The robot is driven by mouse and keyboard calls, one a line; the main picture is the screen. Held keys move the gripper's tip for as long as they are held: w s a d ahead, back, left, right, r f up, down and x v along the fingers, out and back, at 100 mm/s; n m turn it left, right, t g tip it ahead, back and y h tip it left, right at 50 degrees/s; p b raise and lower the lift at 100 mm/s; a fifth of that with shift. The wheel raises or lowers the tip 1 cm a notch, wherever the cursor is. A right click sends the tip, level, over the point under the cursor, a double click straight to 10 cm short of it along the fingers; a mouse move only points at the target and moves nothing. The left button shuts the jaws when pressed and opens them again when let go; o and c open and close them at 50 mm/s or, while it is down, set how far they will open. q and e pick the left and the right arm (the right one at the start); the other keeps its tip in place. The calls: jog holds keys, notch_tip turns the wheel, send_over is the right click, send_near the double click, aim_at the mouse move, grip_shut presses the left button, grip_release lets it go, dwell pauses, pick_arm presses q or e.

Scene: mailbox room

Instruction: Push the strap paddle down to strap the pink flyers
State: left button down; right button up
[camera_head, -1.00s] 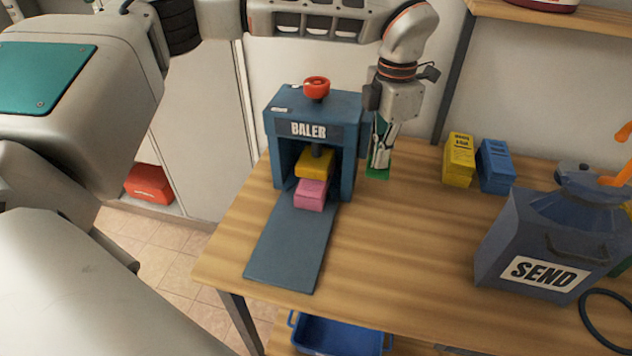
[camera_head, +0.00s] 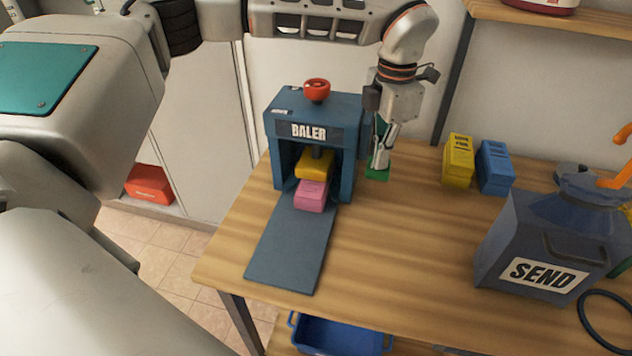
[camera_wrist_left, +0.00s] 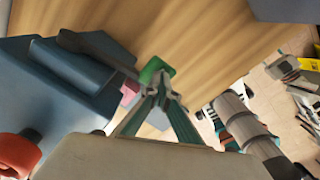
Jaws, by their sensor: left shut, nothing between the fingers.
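The pink flyers (camera_head: 311,196) lie as a small block in the front of the blue baler (camera_head: 285,160), under a yellow block (camera_head: 316,164). The green strap paddle (camera_head: 377,175) is at the baler's right side. In the left wrist view the paddle (camera_wrist_left: 154,69) sits at the end of a dark lever from the baler, and a bit of the pink flyers (camera_wrist_left: 130,92) shows behind the fingers. My left gripper (camera_head: 379,164) is shut and empty, pointing down with its tips at the paddle; I cannot tell whether they touch. My right gripper is out of view.
A grey plate (camera_head: 290,249) slopes out from the baler's front. A red knob (camera_head: 316,90) tops the baler. Yellow (camera_head: 458,161) and blue (camera_head: 495,168) blocks stand to the right, near a dark SEND box (camera_head: 535,240). The middle of the wooden table (camera_head: 410,250) is clear.

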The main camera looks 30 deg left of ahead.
pick_arm(q)
notch_tip(320, 180, up, 5)
jog(key=p, duration=0.3)
jog(key=shift+p, duration=0.35)
notch_tip(320, 180, up, 5)
jog(key=shift+r+p, duration=0.2)
jog(key=shift+p, duration=0.15)
